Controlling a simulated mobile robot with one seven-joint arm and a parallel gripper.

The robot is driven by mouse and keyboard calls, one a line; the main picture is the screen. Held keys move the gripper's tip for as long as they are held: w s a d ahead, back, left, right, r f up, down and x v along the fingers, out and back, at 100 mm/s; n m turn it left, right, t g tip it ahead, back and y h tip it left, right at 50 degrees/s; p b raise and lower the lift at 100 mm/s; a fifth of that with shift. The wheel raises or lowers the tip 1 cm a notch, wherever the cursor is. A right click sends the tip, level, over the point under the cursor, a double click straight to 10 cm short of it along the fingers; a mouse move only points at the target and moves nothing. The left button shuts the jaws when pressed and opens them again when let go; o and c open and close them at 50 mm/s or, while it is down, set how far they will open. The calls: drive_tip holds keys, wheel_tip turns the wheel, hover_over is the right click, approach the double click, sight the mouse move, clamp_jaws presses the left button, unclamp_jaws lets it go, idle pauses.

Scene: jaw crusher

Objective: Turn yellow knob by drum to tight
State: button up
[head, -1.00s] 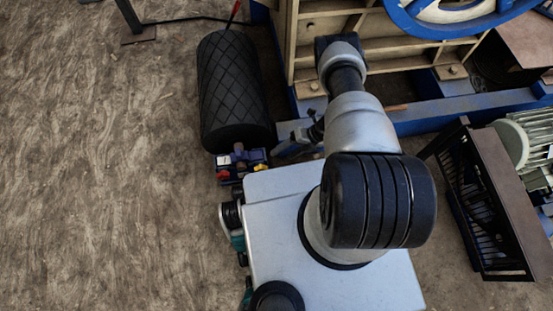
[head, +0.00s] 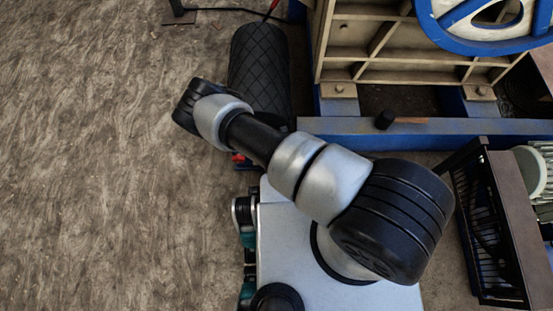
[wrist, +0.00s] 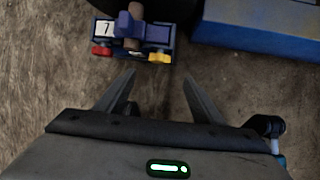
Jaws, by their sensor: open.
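In the wrist view, the yellow knob (wrist: 159,57) sits at the lower right of a small blue block (wrist: 128,30) that carries a white tag marked 7. A red knob (wrist: 102,50) is at the block's lower left. My gripper (wrist: 158,78) is open and empty, its two fingers pointing toward the block, with the yellow knob just beyond the fingertips and apart from them. In the head view, the black drum (head: 260,65) lies behind my arm. My arm hides most of the block, including the yellow knob; a bit of red (head: 240,159) shows.
A blue-rimmed wheel (head: 490,20) stands top right. A black slatted crate (head: 485,225) is at right. The floor (head: 90,150) at left is clear.

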drive_tip(key=b+x, duration=0.5)
drive_tip(key=x, duration=1)
drive_tip(key=shift+w+f+b, duration=0.2)
drive_tip(key=shift+f+b, duration=0.15)
drive_tip(key=c, duration=1)
drive_tip(key=shift+c, duration=0.2)
drive_tip(key=shift+d+m+y, duration=0.3)
drive_tip(key=shift+d+y, duration=0.05)
drive_tip(key=shift+y, duration=0.75)
drive_tip(key=shift+d+f+m+t+y, duration=0.1)
drive_tip(key=shift+m+t+y, duration=0.05)
drive_tip(key=shift+y, duration=0.65)
drive_tip(key=shift+d+f+m+t+y, duration=0.1)
drive_tip(key=shift+m+t+y, duration=0.05)
drive_tip(key=shift+y, duration=0.65)
drive_tip(key=o, duration=1)
